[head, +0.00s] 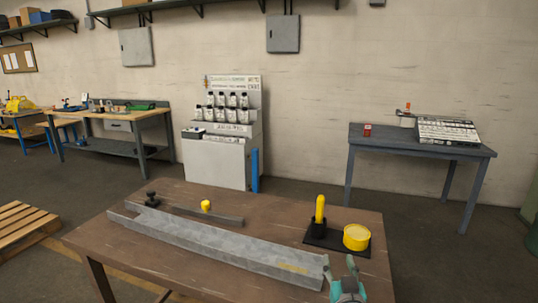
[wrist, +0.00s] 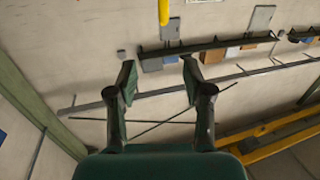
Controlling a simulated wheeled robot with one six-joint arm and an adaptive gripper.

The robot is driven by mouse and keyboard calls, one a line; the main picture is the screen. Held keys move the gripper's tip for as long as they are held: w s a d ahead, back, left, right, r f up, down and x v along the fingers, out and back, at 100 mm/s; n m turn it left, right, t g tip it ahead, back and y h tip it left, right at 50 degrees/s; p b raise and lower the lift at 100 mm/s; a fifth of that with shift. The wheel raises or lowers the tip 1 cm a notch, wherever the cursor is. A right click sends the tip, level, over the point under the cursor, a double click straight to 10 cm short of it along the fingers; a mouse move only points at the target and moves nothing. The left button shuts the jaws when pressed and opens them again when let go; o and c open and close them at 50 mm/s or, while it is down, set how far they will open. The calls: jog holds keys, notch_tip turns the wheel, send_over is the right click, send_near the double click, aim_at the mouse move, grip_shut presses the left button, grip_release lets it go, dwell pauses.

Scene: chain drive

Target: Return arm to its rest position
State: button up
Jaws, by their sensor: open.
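My gripper (wrist: 158,75) shows in the wrist view with its two dark fingers spread apart and nothing between them. The wrist view faces a wall, with no worktable in it. In the head view a teal and grey part of my arm shows at the bottom edge, by the near right part of the brown table (head: 180,196).
On the table lie a long grey metal channel (head: 215,238), a small yellow piece (head: 206,205), a black knob (head: 152,199), and a black tray (head: 322,238) with a yellow-handled tool (head: 320,208) and a round yellow container (head: 356,237). A grey side table (head: 400,145) stands behind.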

jog(key=s+f+g+y, duration=0.1)
jog(key=s+f, duration=0.7)
jog(key=s, duration=0.4)
jog(key=s+f+g, duration=0.1)
jog(key=s+f, duration=0.8)
jog(key=s, duration=0.3)
jog(key=s+r+g, duration=0.1)
jog(key=s+r, duration=0.2)
jog(key=s, duration=2.6)
jog(key=shift+d+n, duration=0.3)
jog(key=shift+d, duration=0.05)
